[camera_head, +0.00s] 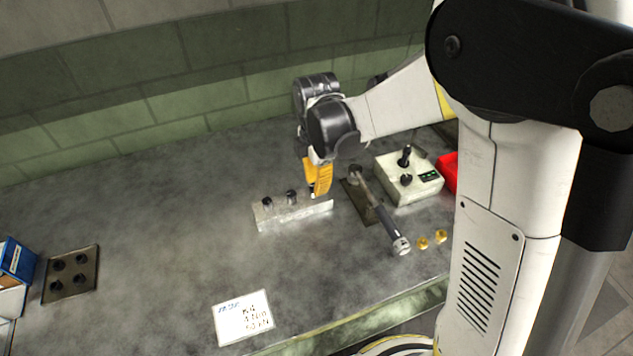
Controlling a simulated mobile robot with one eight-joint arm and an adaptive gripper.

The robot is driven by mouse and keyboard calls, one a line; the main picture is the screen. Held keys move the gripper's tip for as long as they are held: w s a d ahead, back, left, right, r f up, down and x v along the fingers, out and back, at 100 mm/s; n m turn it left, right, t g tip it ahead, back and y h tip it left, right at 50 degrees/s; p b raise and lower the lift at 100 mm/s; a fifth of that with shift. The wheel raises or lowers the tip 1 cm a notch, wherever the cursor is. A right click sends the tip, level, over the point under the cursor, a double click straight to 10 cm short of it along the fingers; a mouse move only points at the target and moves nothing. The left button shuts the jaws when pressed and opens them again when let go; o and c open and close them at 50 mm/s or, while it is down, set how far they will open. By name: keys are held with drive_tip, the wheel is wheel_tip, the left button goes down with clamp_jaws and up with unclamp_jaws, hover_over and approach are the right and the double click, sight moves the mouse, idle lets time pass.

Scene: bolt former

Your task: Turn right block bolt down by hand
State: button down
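A light metal block (292,217) lies on the grey bench near the middle of the head view. Two dark bolts stand upright in it, one at its left end (267,203) and one near its middle (291,196). My gripper (314,191), with yellow-orange fingers, points down over the block's right end. Its fingertips are at or just above the block's top. The right bolt is hidden or too small to make out at the fingertips. I cannot tell whether the fingers are closed on it or touch it.
Right of the block lie a torque wrench (382,215) on a dark plate, a pale control box (408,180), brass pieces (431,240) and a red bin (449,170). A white note (243,318) lies in front; a dark plate with knobs (70,274) and blue box (15,262) are left.

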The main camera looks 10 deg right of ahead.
drive_tip(key=m, duration=0.3)
drive_tip(key=shift+s+m, duration=0.1)
drive_tip(key=shift+m, duration=0.3)
drive_tip(key=m, duration=0.4)
drive_tip(key=shift+s+m, duration=0.1)
drive_tip(key=shift+m, duration=0.2)
drive_tip(key=m, duration=0.4)
drive_tip(key=shift+a+m, duration=0.1)
drive_tip(key=shift+m, duration=0.2)
drive_tip(key=m, duration=0.4)
drive_tip(key=shift+s+m+p, duration=0.1)
drive_tip(key=shift+m+p, duration=0.2)
drive_tip(key=m, duration=0.3)
drive_tip(key=shift+a+m, duration=0.15)
drive_tip(key=shift+m, duration=0.15)
drive_tip(key=m, duration=0.4)
drive_tip(key=shift+a, duration=0.1)
drive_tip(key=m, duration=0.4)
drive_tip(key=shift+a+m, duration=0.1)
drive_tip(key=shift+m, duration=1.8)
